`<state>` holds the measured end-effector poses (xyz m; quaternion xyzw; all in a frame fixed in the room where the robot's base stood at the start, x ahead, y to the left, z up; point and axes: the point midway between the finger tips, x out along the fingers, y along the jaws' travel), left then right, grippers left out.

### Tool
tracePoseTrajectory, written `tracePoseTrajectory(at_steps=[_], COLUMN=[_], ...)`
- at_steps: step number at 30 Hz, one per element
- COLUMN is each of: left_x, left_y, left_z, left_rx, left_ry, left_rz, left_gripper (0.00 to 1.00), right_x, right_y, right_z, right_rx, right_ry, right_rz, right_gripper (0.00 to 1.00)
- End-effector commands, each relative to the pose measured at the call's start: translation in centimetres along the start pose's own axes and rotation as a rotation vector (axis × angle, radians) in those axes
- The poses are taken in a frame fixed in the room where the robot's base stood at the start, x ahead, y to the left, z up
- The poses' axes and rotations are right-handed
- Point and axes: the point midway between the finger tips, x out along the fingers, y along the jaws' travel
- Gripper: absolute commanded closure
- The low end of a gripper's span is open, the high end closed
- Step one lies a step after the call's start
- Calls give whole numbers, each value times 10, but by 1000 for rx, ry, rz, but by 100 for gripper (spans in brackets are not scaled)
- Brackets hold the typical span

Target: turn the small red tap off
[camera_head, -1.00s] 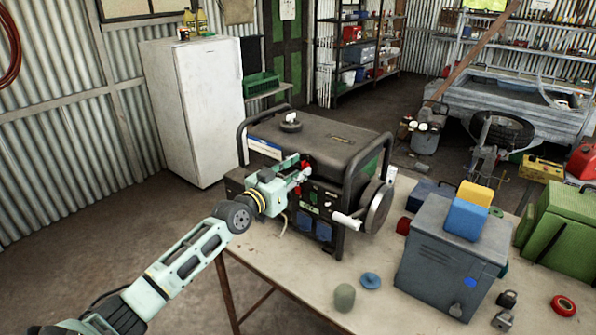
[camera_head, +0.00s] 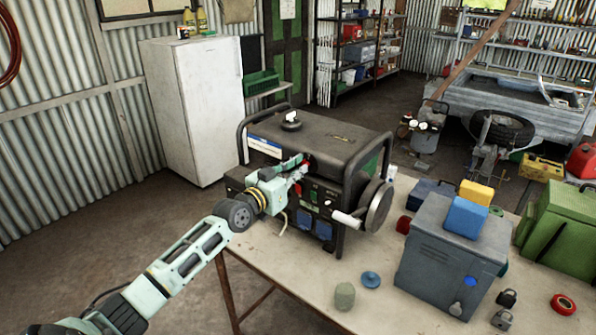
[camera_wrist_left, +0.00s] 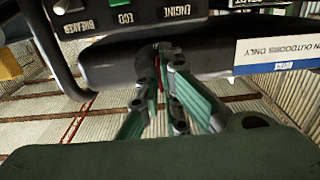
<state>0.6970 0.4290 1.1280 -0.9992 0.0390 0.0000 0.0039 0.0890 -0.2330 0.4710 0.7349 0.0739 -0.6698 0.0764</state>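The generator (camera_head: 330,150) stands on the workbench, with its front panel toward the left and front. Red parts show at the panel beside my left gripper (camera_head: 303,168), one just above its tips and a red piece (camera_head: 297,189) just below. In the left wrist view the fingers (camera_wrist_left: 163,72) come close together, with a thin red sliver between them. The sliver looks like the small red tap, mostly hidden by the fingers. Whether the fingers press on it is not clear. My right gripper is in neither view.
A white pull handle (camera_head: 346,219) and a round wheel (camera_head: 378,208) stick out at the generator's right end. A grey metal box (camera_head: 440,265) with yellow and blue blocks on top stands to the right. A green can (camera_head: 344,296) and a blue knob (camera_head: 371,280) lie at the bench front.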

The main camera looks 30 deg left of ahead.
Motion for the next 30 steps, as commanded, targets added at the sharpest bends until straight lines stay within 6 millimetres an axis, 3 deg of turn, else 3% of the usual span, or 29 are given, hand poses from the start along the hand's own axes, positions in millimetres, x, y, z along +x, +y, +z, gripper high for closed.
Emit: tracePoseTrajectory(at_steps=[11,30], left_x=[0,0], left_y=[0,1], left_z=[1,0], left_rx=[180,780], left_ry=[1,1], left_rz=[1,1], left_gripper=[100,100], right_x=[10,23], right_y=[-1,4], right_z=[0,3], right_rx=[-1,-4], right_ry=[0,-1], right_rz=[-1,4], right_gripper=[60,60])
